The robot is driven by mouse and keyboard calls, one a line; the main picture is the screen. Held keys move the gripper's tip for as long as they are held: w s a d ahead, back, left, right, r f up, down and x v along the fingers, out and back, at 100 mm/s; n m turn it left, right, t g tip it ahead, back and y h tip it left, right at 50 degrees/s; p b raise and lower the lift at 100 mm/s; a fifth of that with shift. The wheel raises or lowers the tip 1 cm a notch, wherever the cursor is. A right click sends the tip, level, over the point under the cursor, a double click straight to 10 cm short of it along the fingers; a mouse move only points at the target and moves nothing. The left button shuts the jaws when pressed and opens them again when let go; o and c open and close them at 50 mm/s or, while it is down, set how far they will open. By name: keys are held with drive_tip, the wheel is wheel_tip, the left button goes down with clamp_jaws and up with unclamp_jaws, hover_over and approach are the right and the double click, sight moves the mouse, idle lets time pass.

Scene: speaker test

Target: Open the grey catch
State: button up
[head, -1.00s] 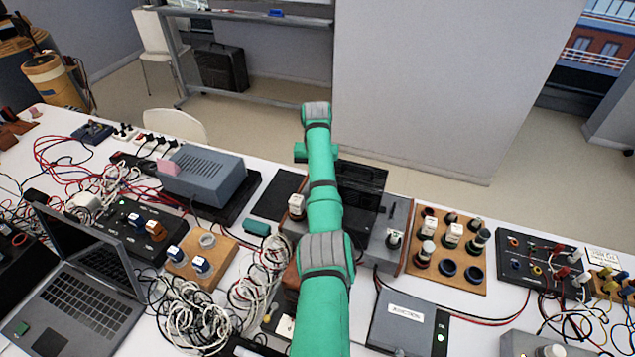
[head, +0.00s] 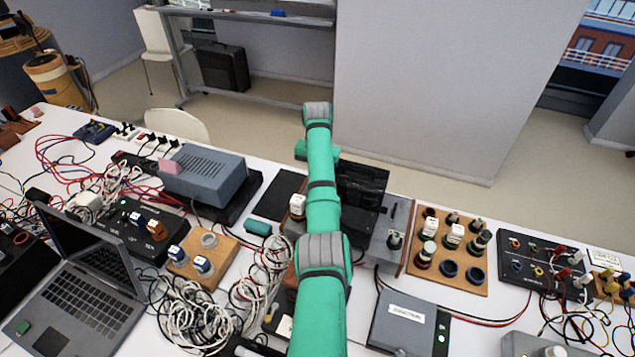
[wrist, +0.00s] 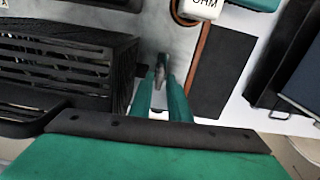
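In the wrist view, a small dark-grey upright piece that looks like the grey catch (wrist: 161,66) stands on a pale grey surface. The two teal fingers of my gripper (wrist: 161,78) reach to it, one on either side, with a narrow gap between them. I cannot tell whether the fingers touch it. In the head view, my teal arm hides the gripper and the catch. The grey unit (head: 378,249) with a raised black panel (head: 362,188) shows just right of my arm.
In the wrist view, a black slatted block (wrist: 65,65) is close left of the fingers. A white "OHM" piece (wrist: 200,8) and a brown strip (wrist: 198,65) are to the right. In the head view, a wooden socket board (head: 450,250) and a cable heap (head: 195,315) flank my arm.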

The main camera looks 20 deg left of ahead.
drive_tip(key=shift+o, duration=0.7)
drive_tip(key=shift+d, duration=0.2)
drive_tip(key=shift+a, duration=0.1)
wheel_tip(320, 180, up, 9)
drive_tip(key=shift+f, duration=0.2)
drive_tip(key=shift+d+r, duration=0.2)
drive_tip(key=shift+r, duration=0.9)
drive_tip(key=shift+w+a, duration=0.1)
